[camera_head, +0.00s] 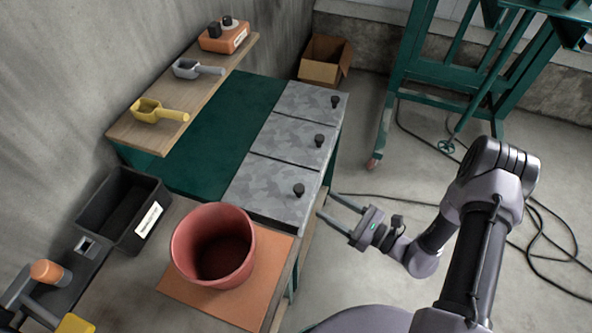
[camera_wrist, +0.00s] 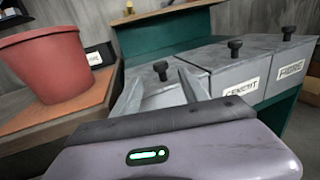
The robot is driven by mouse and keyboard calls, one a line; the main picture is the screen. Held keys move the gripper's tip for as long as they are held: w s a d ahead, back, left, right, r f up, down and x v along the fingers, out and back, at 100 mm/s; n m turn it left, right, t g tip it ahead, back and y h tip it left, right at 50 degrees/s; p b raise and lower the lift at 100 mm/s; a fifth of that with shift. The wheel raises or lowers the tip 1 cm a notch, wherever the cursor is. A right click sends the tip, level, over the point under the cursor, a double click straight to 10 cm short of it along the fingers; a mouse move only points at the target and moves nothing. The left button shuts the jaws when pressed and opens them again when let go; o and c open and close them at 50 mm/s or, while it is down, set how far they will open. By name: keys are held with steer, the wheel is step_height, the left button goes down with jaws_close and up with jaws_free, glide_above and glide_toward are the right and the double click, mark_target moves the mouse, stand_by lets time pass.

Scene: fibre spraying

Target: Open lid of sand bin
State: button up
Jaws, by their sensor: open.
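Three grey bins stand in a row, each with a flat lid and a black knob. The nearest bin's lid (camera_head: 268,190) is shut, with its knob (camera_head: 299,190) near the front edge. In the wrist view this knob (camera_wrist: 160,69) shows between and beyond my fingers; any label on this bin is hidden by my gripper. The other two bins read CEMENT (camera_wrist: 241,88) and what looks like FIBRE (camera_wrist: 291,69), so I cannot read which is sand. My gripper (camera_head: 324,203) is open and empty, in front of the nearest bin, apart from the knob, fingers pointing towards it.
A red bucket (camera_head: 184,250) stands on an orange mat (camera_head: 266,275) left of the bins. A black crate (camera_head: 100,203) is beside it. A wooden shelf (camera_head: 215,75) holds a yellow scoop (camera_head: 158,111) and a grey scoop (camera_head: 195,69). A green frame (camera_head: 400,75) and floor cables lie beyond.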

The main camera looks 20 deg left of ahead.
mark_target(291, 191)
steer(key=b+x, duration=0.1)
steer(key=x, duration=1.2)
steer(key=shift+a+f, duration=0.1)
steer(key=shift+a, duration=0.2)
steer(key=shift+c, duration=0.4)
jaws_close()
